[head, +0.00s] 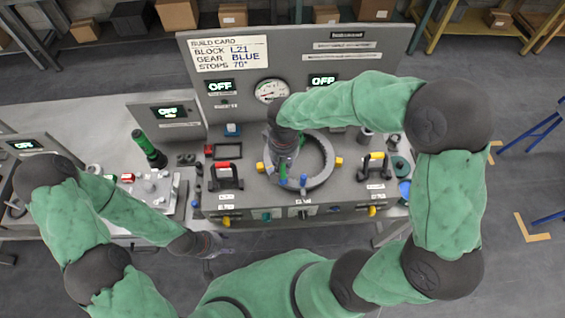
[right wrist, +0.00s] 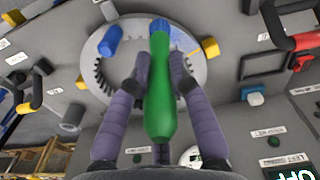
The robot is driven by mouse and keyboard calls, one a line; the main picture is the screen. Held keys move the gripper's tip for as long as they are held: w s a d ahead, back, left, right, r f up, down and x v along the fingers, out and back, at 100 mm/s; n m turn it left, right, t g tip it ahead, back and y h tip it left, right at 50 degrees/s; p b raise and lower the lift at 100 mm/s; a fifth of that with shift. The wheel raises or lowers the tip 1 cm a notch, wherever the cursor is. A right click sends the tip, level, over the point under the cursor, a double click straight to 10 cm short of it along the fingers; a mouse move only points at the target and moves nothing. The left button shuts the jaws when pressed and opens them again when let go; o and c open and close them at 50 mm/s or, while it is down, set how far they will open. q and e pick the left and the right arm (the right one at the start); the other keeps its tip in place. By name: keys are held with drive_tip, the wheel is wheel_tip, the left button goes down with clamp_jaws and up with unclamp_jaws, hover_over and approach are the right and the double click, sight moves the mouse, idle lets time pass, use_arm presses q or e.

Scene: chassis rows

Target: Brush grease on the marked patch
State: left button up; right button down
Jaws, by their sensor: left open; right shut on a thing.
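My right gripper (head: 285,165) is over the left inner side of the grey ring (head: 327,174), shut on a green-handled brush (right wrist: 160,95). In the right wrist view the gripper's two fingers (right wrist: 159,68) are either side of the handle. The brush's blue end (right wrist: 159,26) points at the toothed ring (right wrist: 199,65). A blue hatched patch (right wrist: 183,38) on the ring shows just beside that end; I cannot tell whether they touch. A blue cylinder (right wrist: 110,40) stands on the ring nearby. My left gripper (head: 208,244) is open and empty at the bench's front edge.
A panel with a gauge (head: 271,91) stands behind. A tray of small parts (head: 150,187) lies left, near a green-black cylinder (head: 148,149).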

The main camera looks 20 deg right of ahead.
drive_tip(key=w+a, duration=0.2)
drive_tip(key=w, duration=0.3)
drive_tip(key=shift+w+a, duration=0.4)
drive_tip(key=shift+r, duration=0.15)
wheel_tip(320, 180, up, 6)
drive_tip(key=p, duration=0.4)
idle(0.5)
wheel_tip(320, 180, up, 3)
drive_tip(key=shift+f+p, duration=0.1)
drive_tip(key=shift+p, duration=0.8)
idle(0.4)
wheel_tip(320, 180, down, 7)
drive_tip(key=b, duration=0.5)
